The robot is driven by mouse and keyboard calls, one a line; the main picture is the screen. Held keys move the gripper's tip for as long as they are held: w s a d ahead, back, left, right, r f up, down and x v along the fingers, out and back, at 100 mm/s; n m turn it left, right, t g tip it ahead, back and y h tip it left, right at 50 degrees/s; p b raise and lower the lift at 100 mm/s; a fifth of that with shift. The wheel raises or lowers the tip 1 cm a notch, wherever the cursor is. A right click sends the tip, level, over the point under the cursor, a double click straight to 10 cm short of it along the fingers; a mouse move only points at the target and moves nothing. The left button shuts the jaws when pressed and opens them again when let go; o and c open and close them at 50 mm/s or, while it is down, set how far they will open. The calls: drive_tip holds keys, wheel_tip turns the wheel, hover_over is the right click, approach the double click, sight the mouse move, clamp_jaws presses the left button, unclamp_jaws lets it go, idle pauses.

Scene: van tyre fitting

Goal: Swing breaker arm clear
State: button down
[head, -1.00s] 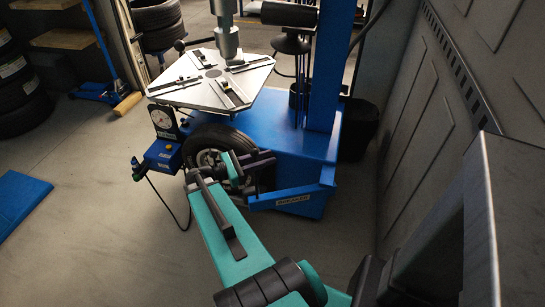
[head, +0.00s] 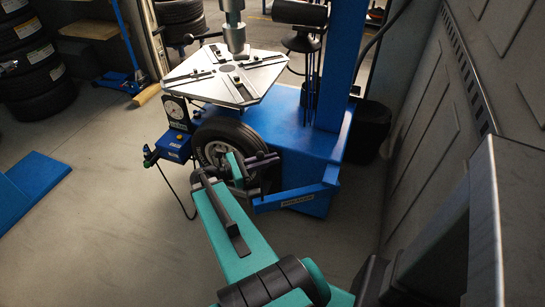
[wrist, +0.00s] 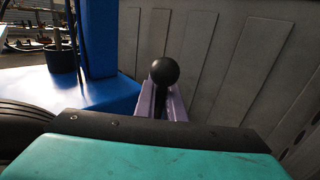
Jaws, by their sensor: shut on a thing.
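The blue breaker arm (head: 292,197), with a pale label on its side, juts out low at the front right of the blue tyre machine (head: 300,130). My gripper (head: 262,162) is beside the breaker arm's inner end, in front of the wheel (head: 224,150). In the wrist view its purple fingers (wrist: 162,100) are shut around a dark handle with a round black knob (wrist: 164,71) on top. The handle's lower part is hidden behind my wrist. The wheel leans upright against the machine's side, with its right part hidden by my gripper.
The turntable (head: 227,75) stands above the wheel, with the vertical head (head: 234,35) over it. A control box with a cable (head: 176,147) is left of the wheel. A grey panelled wall (head: 425,140) is close on the right. Open floor (head: 110,200) lies to the left.

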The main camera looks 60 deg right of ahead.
drive_tip(key=shift+s+r, duration=0.2)
drive_tip(key=shift+s, duration=0.1)
drive_tip(key=c, duration=1.8)
unclamp_jaws()
drive_tip(key=shift+s+r, duration=0.1)
drive_tip(key=shift+c, duration=0.2)
drive_tip(key=shift+w, duration=0.2)
drive_tip(key=b+v, duration=0.1)
drive_tip(key=v, duration=1.2)
drive_tip(key=shift+w+a, duration=0.2)
drive_tip(key=shift+w, duration=0.1)
